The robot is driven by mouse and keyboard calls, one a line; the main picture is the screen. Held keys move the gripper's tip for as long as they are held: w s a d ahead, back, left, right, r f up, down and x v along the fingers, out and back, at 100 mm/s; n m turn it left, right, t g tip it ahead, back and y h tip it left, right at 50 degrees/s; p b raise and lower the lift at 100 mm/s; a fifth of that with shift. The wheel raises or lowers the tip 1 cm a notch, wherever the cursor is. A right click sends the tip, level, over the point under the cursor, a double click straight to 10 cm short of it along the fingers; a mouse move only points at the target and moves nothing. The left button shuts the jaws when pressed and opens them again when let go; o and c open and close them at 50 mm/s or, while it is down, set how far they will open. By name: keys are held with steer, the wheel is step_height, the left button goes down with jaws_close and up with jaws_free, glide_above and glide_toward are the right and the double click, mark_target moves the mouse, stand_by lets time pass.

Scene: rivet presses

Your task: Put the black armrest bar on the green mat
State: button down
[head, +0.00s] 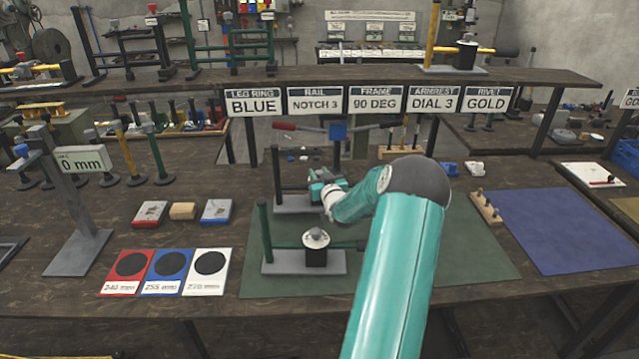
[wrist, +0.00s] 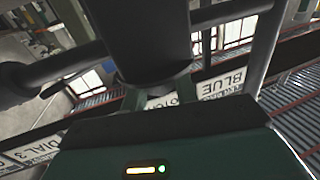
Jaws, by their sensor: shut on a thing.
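The black armrest bar (head: 276,172) has an upright black post, a crossbar and a grey base plate. In the head view it is at the rear left of the green mat (head: 445,250); I cannot tell whether its base touches the mat. My gripper (head: 325,190) is shut on its dark middle block, which also shows in the wrist view (wrist: 140,40). There the crossbar runs out both sides, to a padded end at left and the post at right. My forearm hides part of the mat.
A dark green armrest bar (head: 265,232) on a grey base stands on the front left of the mat, close by. A wooden peg block (head: 487,207) is at the mat's right edge, beside a blue mat (head: 570,225). The mat's front right is clear.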

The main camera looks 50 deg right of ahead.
steer(key=shift+f, duration=1.55)
steer(key=c, duration=1.1)
jaws_free()
steer(key=shift+f, duration=0.1)
steer(key=shift+s+a, duration=0.1)
steer(key=shift+s, duration=0.1)
steer(key=v, duration=0.7)
